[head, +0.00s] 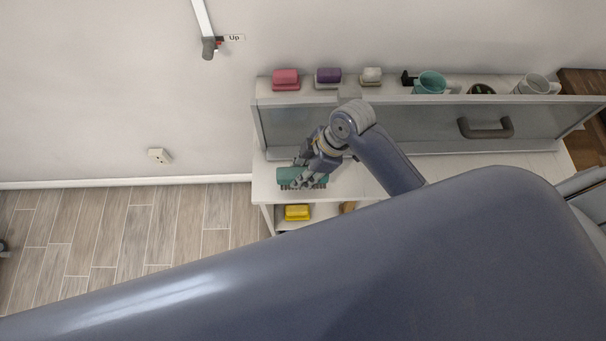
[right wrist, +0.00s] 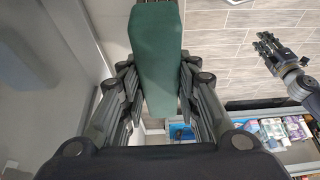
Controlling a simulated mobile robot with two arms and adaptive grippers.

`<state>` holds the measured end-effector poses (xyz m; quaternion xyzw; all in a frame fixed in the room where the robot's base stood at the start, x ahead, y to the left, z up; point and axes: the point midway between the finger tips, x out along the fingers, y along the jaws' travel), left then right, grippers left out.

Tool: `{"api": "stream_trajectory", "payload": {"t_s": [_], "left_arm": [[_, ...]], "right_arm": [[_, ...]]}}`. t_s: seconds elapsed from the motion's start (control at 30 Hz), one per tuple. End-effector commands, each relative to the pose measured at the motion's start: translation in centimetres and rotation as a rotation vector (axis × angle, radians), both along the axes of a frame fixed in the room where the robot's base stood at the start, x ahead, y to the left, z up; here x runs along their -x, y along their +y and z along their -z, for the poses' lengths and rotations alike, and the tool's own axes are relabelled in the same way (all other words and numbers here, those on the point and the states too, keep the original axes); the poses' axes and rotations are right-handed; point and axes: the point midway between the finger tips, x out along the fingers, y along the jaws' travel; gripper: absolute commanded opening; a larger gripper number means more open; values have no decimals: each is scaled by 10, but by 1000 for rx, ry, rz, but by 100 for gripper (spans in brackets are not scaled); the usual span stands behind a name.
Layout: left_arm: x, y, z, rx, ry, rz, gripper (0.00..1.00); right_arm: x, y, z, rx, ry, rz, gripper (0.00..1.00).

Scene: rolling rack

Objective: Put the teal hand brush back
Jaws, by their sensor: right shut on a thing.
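The teal hand brush (head: 290,174) is in my right gripper (head: 312,178), over the left end of the white worktop (head: 350,185). Its bristles point toward the front. I cannot tell whether it touches the worktop. In the right wrist view, the green back of the brush (right wrist: 157,60) lies between the two fingers of my right gripper (right wrist: 157,95), which are shut on it. My left gripper (right wrist: 270,50) shows only in the right wrist view, at the upper right, away from the brush; its finger state is unclear.
The upper shelf holds pink (head: 286,79), purple (head: 328,75) and white (head: 371,75) brush-like items, then a teal mug (head: 431,83) and a white mug (head: 536,84). A yellow item (head: 297,212) sits below the worktop. A grey handle (head: 486,128) juts from the panel.

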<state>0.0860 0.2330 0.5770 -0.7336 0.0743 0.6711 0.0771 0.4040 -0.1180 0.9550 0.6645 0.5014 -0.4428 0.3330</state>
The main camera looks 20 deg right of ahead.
Motion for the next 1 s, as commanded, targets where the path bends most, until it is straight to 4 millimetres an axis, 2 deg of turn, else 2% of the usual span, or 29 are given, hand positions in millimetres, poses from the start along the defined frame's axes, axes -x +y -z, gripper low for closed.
{"api": "stream_trajectory", "payload": {"t_s": [0.3,0.67,0.7,0.77,1.0], "left_arm": [[-2,1,-15,-2,-2,1,28],[-3,3,-13,-3,-4,1,28],[-3,3,-14,-3,-4,1,28],[-3,3,-14,-3,-4,1,28],[-3,3,-14,-3,-4,1,28]], "right_arm": [[0,1,31,-3,2,1,11],[0,0,37,0,0,0,11],[0,0,36,0,1,0,39],[0,0,36,0,1,0,50],[0,0,36,0,0,0,50]]}}
